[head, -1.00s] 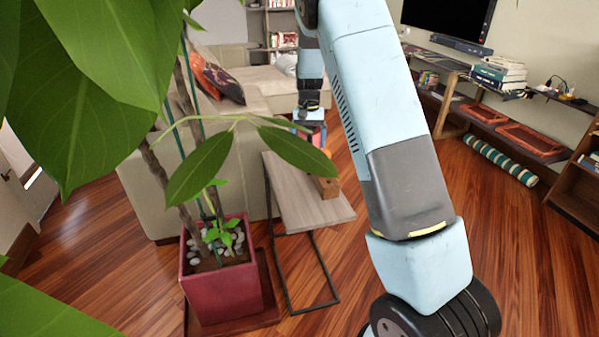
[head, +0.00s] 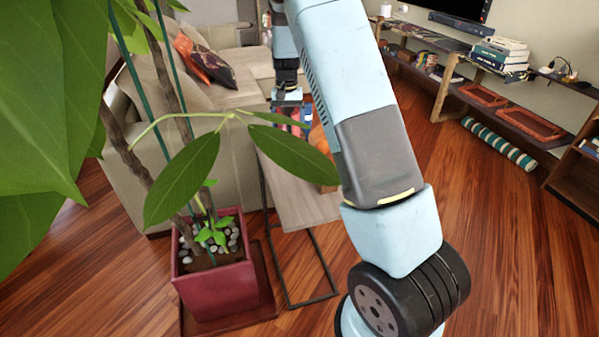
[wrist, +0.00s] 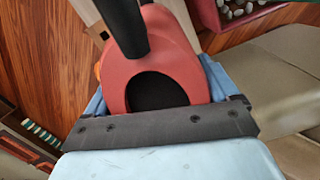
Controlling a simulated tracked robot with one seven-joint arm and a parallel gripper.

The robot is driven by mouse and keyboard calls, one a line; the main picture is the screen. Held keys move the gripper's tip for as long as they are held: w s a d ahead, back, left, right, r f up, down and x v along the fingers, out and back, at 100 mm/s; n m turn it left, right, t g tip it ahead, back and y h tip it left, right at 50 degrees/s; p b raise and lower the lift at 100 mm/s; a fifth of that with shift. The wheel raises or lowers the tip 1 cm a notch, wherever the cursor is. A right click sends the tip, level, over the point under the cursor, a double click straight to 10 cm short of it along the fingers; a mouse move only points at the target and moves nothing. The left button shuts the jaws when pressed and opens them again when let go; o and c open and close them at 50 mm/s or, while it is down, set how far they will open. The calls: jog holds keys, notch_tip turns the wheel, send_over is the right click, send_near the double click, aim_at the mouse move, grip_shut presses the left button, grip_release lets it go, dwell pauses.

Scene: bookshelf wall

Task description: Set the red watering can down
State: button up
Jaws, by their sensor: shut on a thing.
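The red watering can (wrist: 165,58) fills the middle of the wrist view, with its dark opening and a black bar across its top. My gripper (wrist: 157,90) is shut on it, with blue fingers at both sides. In the head view my gripper (head: 291,108) is near the sofa end of the narrow wooden side table (head: 298,203). Only a small red part of the can shows there between the fingers. A leaf hides the space below, so I cannot tell whether the can touches the tabletop.
An orange-brown object (head: 322,138) is at the table's far right, partly behind my arm. A potted plant (head: 220,285) stands left of the table, its leaves across the view. A sofa (head: 135,175) is behind. Wooden floor (head: 510,240) is clear at right.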

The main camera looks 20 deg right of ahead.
jog(key=s+f, duration=0.1)
jog(key=f, duration=0.2)
jog(key=s+f+n, duration=0.1)
jog(key=s+f, duration=0.1)
jog(key=f, duration=0.1)
jog(key=s+f+n, duration=0.1)
jog(key=s+f, duration=0.1)
jog(key=shift+a+f+t, duration=0.1)
jog(key=shift+f+t, duration=0.3)
jog(key=shift+n, duration=0.3)
jog(key=shift+f, duration=5)
jog(key=shift+f, duration=0.1)
jog(key=o, duration=0.9)
